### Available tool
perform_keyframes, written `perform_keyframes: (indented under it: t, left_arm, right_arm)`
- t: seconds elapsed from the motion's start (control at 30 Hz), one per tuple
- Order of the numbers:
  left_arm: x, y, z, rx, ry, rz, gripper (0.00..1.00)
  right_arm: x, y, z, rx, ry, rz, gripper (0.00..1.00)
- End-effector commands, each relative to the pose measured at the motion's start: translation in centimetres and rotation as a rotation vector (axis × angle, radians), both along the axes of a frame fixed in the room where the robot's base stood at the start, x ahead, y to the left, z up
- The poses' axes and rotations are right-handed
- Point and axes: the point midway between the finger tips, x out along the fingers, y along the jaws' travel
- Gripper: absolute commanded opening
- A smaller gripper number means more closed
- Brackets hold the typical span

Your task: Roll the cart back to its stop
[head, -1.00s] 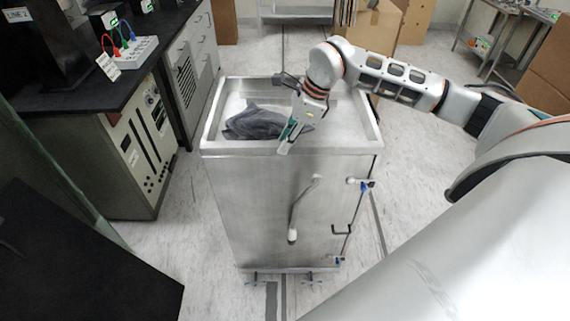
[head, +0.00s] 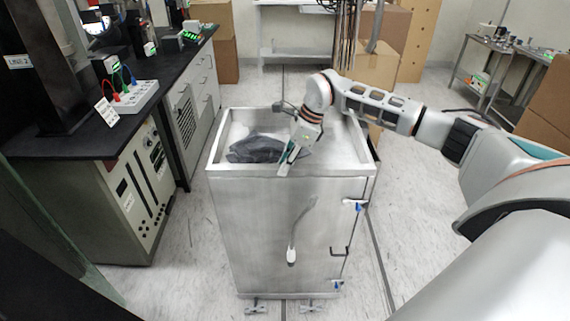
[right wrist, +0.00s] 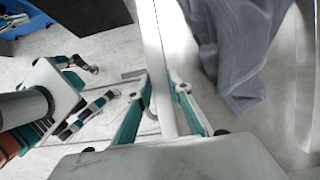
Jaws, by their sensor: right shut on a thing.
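The steel cart (head: 265,230) stands upright on the floor ahead of me, with a raised rim around its top and a grey cloth (head: 262,148) lying in the top tray. A bent white-tipped handle and blue-marked latches are on its front face. My right gripper (head: 286,166) is shut on the near rim of the cart. In the right wrist view, my right gripper (right wrist: 160,88) has one finger on each side of the cart's rim (right wrist: 151,35), with the cloth (right wrist: 230,50) to the right. My left gripper is not in view.
A black-topped bench (head: 105,125) with cabinets runs along the left, close to the cart. Cardboard boxes (head: 378,72) and a steel shelf (head: 290,55) stand behind. A side table (head: 500,65) is at the far right. Pale floor is open right of the cart.

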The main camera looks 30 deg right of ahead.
Motion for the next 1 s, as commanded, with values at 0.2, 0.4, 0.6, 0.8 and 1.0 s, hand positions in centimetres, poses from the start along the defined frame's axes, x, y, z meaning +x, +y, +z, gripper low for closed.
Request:
perform_keyframes:
  t: [0.2, 0.4, 0.6, 0.8, 1.0]
  left_arm:
    - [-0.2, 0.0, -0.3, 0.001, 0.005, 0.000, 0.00]
    - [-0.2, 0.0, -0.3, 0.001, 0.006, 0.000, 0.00]
    - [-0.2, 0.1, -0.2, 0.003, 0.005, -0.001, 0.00]
    - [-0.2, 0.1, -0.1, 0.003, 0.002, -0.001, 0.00]
    - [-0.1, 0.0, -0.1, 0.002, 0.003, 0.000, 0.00]
  right_arm:
    - [0.5, -0.4, 0.2, -0.007, -0.015, -0.005, 0.00]
    - [0.4, -0.3, 0.1, -0.006, -0.014, -0.004, 0.36]
    - [0.3, -0.3, 0.1, -0.005, -0.010, -0.003, 0.36]
    - [0.0, -0.8, 1.6, -0.005, -0.012, -0.004, 0.36]
    - [-0.8, -2.1, 5.2, -0.006, -0.014, -0.004, 0.36]
